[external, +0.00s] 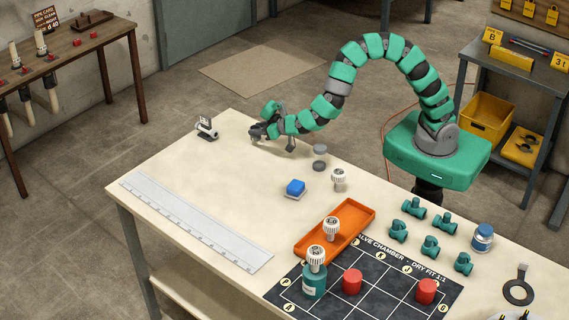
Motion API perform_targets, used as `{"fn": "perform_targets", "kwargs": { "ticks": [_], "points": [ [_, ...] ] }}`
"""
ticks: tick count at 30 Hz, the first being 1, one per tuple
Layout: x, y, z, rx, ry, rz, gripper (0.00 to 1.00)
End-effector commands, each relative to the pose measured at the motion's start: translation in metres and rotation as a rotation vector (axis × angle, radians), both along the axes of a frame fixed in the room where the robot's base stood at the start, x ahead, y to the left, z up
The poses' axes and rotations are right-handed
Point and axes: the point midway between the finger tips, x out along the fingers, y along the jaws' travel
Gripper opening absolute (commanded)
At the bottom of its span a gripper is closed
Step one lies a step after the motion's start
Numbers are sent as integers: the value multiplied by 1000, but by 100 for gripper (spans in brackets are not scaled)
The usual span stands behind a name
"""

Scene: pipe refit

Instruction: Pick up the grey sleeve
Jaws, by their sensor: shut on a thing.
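My gripper (264,131) is low over the far left part of the pale workbench (225,160), its tip pointing left. It is shut on a small dark grey piece, which looks like the grey sleeve (256,134). The jaws hide most of it, and I cannot tell whether it touches the bench. A separate grey cylinder with a darker lower part (320,158) stands upright to the right of my gripper, apart from it.
A small black-and-white stand (207,128) is left of my gripper. Green fittings (431,246) stand right. The bench around the white ruler (195,220) is mostly clear.

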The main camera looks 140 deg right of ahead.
Motion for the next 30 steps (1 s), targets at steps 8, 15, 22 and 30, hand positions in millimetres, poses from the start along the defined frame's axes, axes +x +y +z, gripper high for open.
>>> {"fn": "perform_targets", "kwargs": {
  "ticks": [8, 15, 22, 30],
  "points": [
    [-18, 22, 6, 5, 1, 1, 16],
    [-44, 53, 12, 2, -1, 1, 16],
    [-63, 76, 13, -3, -3, 1, 16],
    [-70, 85, 11, -4, 8, 7, 16]
  ]
}}
